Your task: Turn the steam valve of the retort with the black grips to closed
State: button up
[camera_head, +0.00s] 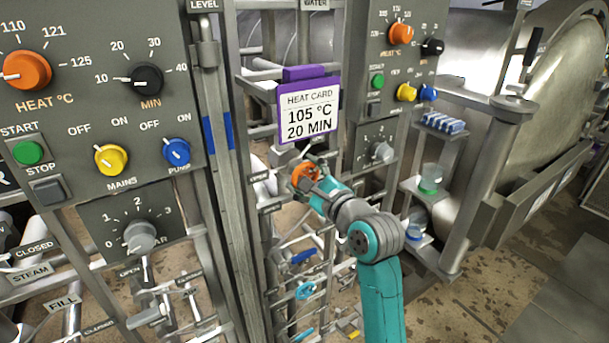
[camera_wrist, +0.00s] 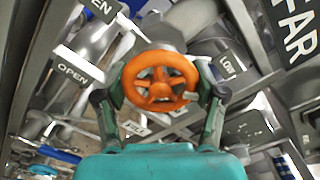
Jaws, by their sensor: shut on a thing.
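An orange spoked handwheel (camera_wrist: 160,82) sits on a pipe fitting in the middle of the wrist view. It also shows at the pipework in the head view (camera_head: 302,174). My gripper (camera_wrist: 160,94) has one finger on each side of the wheel and is shut on it; it also shows in the head view (camera_head: 308,181). An OPEN label (camera_wrist: 73,74) is left of the wheel in the wrist view. The steam label of this wheel cannot be read.
A heat card (camera_head: 309,113) reading 105 °C, 20 MIN hangs just above the wheel. A control panel (camera_head: 85,80) fills the left, and a second one (camera_head: 385,85) stands behind the card. Pipes and blue-handled valves (camera_head: 308,290) lie below. A shelf with blue items (camera_head: 443,122) is at right.

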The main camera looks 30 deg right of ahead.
jog(key=m, duration=0.6)
jog(key=shift+f+m, duration=0.1)
jog(key=shift+m, duration=0.2)
dwell(0.5)
jog(key=o, duration=1.1)
jog(key=shift+o, duration=0.2)
jog(key=s, duration=0.7)
jog(key=shift+s, duration=0.25)
